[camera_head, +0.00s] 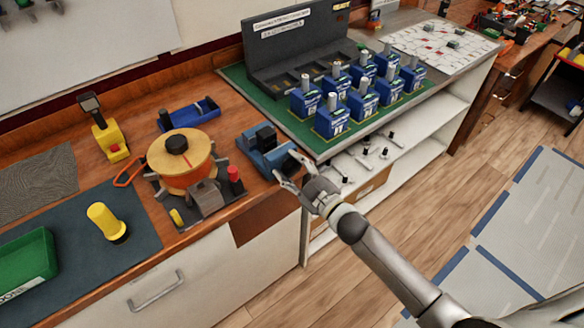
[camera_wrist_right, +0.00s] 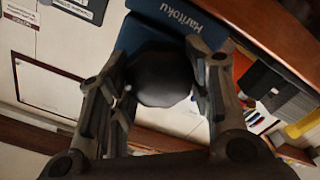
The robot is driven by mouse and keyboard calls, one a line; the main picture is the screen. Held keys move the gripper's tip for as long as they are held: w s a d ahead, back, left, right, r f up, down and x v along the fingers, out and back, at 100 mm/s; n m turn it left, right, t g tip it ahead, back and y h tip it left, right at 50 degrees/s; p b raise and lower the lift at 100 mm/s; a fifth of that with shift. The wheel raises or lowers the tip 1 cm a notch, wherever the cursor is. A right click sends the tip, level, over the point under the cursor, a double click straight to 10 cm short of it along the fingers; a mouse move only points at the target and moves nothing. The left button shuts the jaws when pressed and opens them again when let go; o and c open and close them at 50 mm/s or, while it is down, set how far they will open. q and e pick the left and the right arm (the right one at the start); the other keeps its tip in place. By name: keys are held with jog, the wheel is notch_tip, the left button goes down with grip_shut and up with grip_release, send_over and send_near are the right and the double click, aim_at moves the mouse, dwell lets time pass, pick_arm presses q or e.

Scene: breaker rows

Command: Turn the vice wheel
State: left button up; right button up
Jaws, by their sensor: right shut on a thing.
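The blue vice (camera_head: 262,146) with a dark jaw block stands at the front edge of the wooden bench in the head view. Its blue body with lettering (camera_wrist_right: 200,28) fills the top of the right wrist view. The vice wheel (camera_wrist_right: 160,78) is dark and rounded and sits between the two fingers of my right gripper (camera_head: 287,170). The gripper is shut on the wheel, with a finger on each side. In the head view the gripper hides most of the wheel. My left gripper is not in view.
A round orange-and-wood device (camera_head: 180,160) stands left of the vice. Several blue breaker units (camera_head: 333,118) stand on a green mat (camera_head: 300,138) to the right, beside a black rack (camera_head: 300,52). A white shelf (camera_head: 440,112) is below.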

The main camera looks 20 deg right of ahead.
dwell(0.3)
jog(key=o, duration=1)
jog(key=shift+s, duration=0.1)
jog(key=v, duration=1.1)
jog(key=shift+s+d, duration=0.15)
jog(key=shift+s, duration=0.25)
jog(key=shift+f, duration=0.1)
